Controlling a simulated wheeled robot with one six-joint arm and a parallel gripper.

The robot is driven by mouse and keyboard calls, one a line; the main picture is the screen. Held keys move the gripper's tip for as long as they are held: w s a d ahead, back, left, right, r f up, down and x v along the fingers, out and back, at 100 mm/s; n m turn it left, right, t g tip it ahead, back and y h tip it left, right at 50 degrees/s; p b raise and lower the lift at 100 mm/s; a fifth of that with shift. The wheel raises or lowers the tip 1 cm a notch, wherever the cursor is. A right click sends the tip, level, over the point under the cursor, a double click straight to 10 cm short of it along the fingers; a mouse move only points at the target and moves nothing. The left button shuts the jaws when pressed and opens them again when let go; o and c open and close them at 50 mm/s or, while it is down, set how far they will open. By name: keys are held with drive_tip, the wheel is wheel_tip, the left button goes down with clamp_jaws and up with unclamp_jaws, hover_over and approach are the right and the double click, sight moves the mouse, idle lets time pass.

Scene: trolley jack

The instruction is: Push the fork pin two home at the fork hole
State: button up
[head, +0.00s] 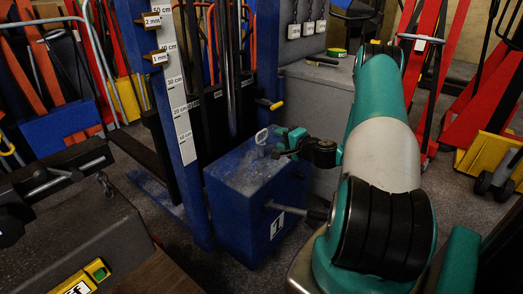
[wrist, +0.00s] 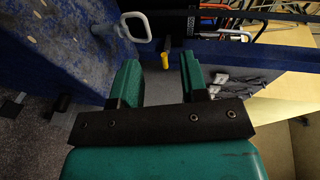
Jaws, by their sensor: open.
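A grey pin with a ring handle (head: 262,136) stands at the top of the blue block (head: 240,172); I take it to be the fork pin, but no number shows on it. In the wrist view its ring (wrist: 136,27) stands off the blue face, with a short piece of shaft showing. The hole is hidden at its base. My gripper (head: 283,143) is open and empty just right of the ring in the head view. In the wrist view my gripper (wrist: 158,75) has its green fingers apart, with the ring beyond the left finger.
A yellow-tipped lever (head: 276,105) shows behind the block; its yellow tip (wrist: 165,60) appears between my fingers in the wrist view. A blue mast with a scale (head: 178,100) rises to the left. A grey cabinet (head: 325,95) stands behind. A dark rod (head: 290,211) sticks out of the block's side.

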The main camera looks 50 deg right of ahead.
drive_tip(key=s+d+f+m+h, duration=0.1)
drive_tip(key=d+f, duration=0.1)
drive_tip(key=p, duration=0.2)
approach(262, 131)
drive_tip(key=w, duration=0.4)
drive_tip(key=shift+m, duration=0.3)
drive_tip(key=x, duration=0.4)
drive_tip(key=d+f+x, duration=0.1)
drive_tip(key=x, duration=0.1)
drive_tip(key=shift+w+d, duration=0.1)
drive_tip(key=shift+d, duration=0.05)
clamp_jaws()
